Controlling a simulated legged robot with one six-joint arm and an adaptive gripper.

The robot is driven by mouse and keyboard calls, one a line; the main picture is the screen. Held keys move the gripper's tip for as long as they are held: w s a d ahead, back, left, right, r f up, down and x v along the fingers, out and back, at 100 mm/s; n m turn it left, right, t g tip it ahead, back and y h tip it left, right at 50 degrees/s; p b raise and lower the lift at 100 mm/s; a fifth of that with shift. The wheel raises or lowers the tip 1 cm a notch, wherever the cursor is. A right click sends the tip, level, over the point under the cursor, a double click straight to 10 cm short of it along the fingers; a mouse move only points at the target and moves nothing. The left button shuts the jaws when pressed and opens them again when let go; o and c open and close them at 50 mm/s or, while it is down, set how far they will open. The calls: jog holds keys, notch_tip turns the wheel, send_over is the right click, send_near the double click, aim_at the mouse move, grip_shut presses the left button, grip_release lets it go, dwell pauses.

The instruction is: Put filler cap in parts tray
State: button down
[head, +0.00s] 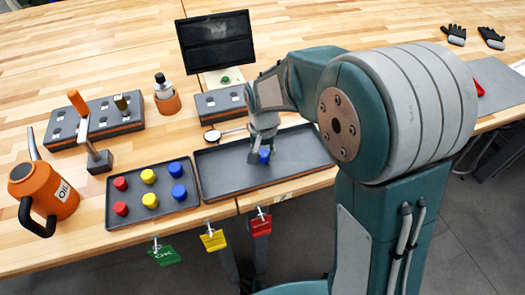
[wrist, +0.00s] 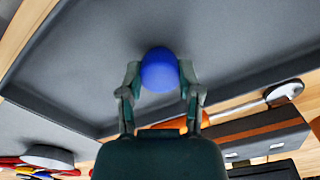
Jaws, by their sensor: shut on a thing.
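My gripper (head: 262,146) is shut on a blue cap (head: 264,156), over the larger dark tray (head: 220,178) in the head view. In the wrist view the rounded blue cap (wrist: 159,69) sits between the two fingertips of my gripper (wrist: 159,80), with the grey tray floor (wrist: 80,60) behind it. I cannot tell whether the cap touches the tray floor. The rest of that tray looks empty, though my arm hides part of it.
A smaller tray (head: 110,218) with red, yellow and blue caps stands to the left. Tags (head: 213,240) hang at the front edge.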

aim_at(264, 153)
jog(key=shift+d+f, duration=0.15)
jog(key=shift+d, duration=0.05)
jog(key=shift+c, duration=1)
grip_release()
jog(key=shift+a, duration=0.1)
jog(key=shift+o, duration=0.8)
jog(key=shift+r, duration=3.5)
